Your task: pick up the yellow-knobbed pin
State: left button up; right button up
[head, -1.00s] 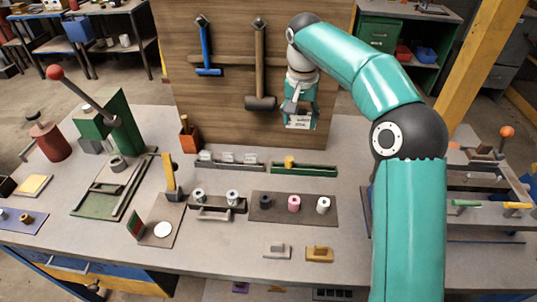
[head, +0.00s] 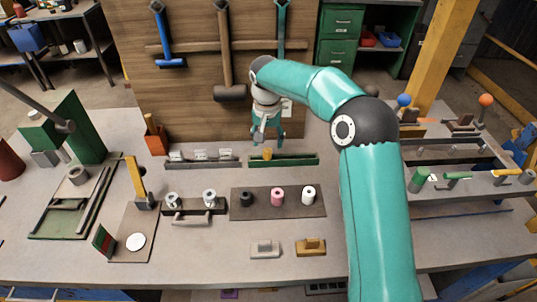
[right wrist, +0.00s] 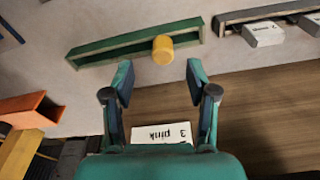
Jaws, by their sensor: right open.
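The yellow-knobbed pin (head: 267,154) stands at the long green tray (head: 298,161) near the foot of the wooden board. Its round knob (right wrist: 162,49) also shows in the right wrist view, at the green tray (right wrist: 98,51); its lower part is hidden. My right gripper (head: 266,139) is open and empty, just behind and above the knob in the head view. In the right wrist view, the open fingers (right wrist: 160,70) point towards the knob, which lies just beyond the fingertips, apart from them. My left gripper is not in view.
A grey rack (head: 202,162) with white-labelled blocks stands left of the green tray. An orange box (head: 155,140) is further left. The wooden board (head: 190,95) with hanging hammers rises close behind. A dark mat (head: 262,209) with three small cylinders lies in front.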

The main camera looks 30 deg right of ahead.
aim_at(267, 150)
jog(key=shift+w+d+f+p, duration=0.1)
jog(key=shift+w+f+p, duration=0.1)
jog(key=shift+f, duration=0.75)
jog(key=shift+w+d+f+p, duration=0.1)
jog(key=shift+f+p, duration=0.15)
jog(key=shift+f, duration=0.75)
jog(key=shift+w+d+f+p, duration=0.1)
jog(key=shift+w+f+p, duration=0.1)
jog(key=shift+f, duration=0.75)
jog(key=shift+c, duration=0.2)
grip_shut()
